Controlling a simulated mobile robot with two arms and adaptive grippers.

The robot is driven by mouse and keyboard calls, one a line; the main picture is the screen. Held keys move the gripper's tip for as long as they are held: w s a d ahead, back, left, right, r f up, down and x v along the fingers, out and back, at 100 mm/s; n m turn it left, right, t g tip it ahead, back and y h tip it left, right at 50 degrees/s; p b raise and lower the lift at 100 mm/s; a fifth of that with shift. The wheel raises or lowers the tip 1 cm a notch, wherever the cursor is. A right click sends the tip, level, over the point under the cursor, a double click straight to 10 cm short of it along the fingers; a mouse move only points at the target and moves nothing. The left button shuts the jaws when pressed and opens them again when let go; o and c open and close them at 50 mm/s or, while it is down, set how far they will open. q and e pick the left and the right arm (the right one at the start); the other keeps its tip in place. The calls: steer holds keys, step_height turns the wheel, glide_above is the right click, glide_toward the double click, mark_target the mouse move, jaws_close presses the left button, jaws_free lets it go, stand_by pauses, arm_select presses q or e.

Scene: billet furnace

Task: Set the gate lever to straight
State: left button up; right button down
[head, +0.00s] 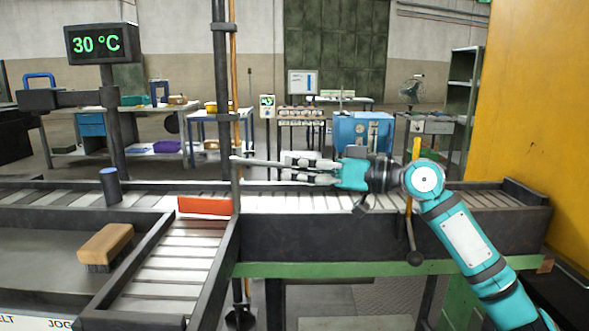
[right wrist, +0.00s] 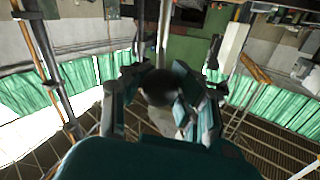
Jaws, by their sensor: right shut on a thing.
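The gate lever (head: 262,162) is a thin grey rod. It runs nearly level to the right from the top of a dark post beside the conveyor. My right gripper (head: 290,168) reaches in from the right and is shut on its end. In the right wrist view, a dark round knob (right wrist: 160,86) sits between the fingers of this gripper (right wrist: 162,100). The orange-red gate plate (head: 205,206) stands across the mouth of the side branch, along the main conveyor's near edge. My left gripper is out of view.
The main roller conveyor (head: 300,203) runs left to right under my right arm. A side branch (head: 172,262) comes toward me. A brush (head: 105,243) lies at left. A yellow wall (head: 530,110) bounds the right.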

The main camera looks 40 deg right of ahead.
steer(key=c, duration=1.6)
jaws_free()
steer(key=shift+f, duration=0.1)
steer(key=o, duration=0.7)
steer(key=shift+s+d, duration=0.4)
steer(key=shift+w+a, duration=0.15)
steer(key=v, duration=1.2)
